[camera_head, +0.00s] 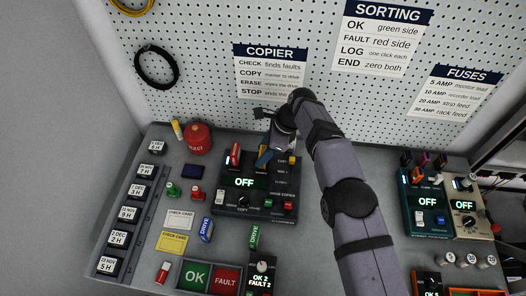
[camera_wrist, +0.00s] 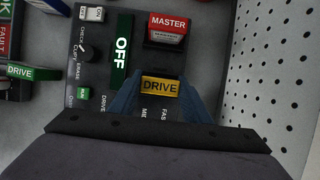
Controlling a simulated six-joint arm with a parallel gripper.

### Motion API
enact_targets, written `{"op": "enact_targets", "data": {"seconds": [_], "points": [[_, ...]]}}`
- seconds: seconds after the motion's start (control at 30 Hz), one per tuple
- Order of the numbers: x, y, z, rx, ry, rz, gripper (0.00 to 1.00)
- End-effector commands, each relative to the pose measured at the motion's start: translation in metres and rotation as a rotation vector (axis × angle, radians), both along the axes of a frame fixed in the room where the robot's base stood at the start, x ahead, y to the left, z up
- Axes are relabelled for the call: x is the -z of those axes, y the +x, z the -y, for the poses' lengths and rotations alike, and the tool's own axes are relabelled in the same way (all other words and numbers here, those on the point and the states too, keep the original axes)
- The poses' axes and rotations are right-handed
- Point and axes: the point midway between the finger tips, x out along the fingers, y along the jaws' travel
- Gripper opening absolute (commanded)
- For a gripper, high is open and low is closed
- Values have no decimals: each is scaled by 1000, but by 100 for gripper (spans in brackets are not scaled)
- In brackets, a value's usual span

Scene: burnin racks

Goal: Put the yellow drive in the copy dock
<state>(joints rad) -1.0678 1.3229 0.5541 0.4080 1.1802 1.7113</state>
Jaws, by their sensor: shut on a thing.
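The yellow drive (camera_wrist: 160,87) is between the two blue fingers of my gripper (camera_wrist: 160,98) in the wrist view, its DRIVE label facing the camera. My gripper is shut on it. In the head view, my gripper (camera_head: 268,157) is low at the back of the dark copier (camera_head: 228,203), and the arm hides part of it. A red drive labelled MASTER (camera_wrist: 168,30) stands in the copier beside the yellow drive, with a gap between them. The copy dock lies under or behind the yellow drive and is mostly hidden. I cannot tell whether the drive is seated or just above the slot.
The copier's display (camera_wrist: 122,48) reads OFF. A red pot (camera_head: 198,140) stands left of the copier, and the pegboard (camera_head: 210,50) rises behind. Cards, a blue drive (camera_head: 206,230) and a green drive (camera_head: 254,237) lie in front. Other devices stand at the right.

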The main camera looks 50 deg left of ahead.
Motion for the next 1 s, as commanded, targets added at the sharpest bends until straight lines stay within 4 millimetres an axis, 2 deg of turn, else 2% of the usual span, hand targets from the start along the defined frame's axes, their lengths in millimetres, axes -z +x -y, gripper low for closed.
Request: {"op": "enact_targets", "data": {"seconds": [0.97, 1.0], "points": [[4, 0, 0, 0, 1, 1, 19], [4, 0, 0, 0, 1, 1, 51]]}}
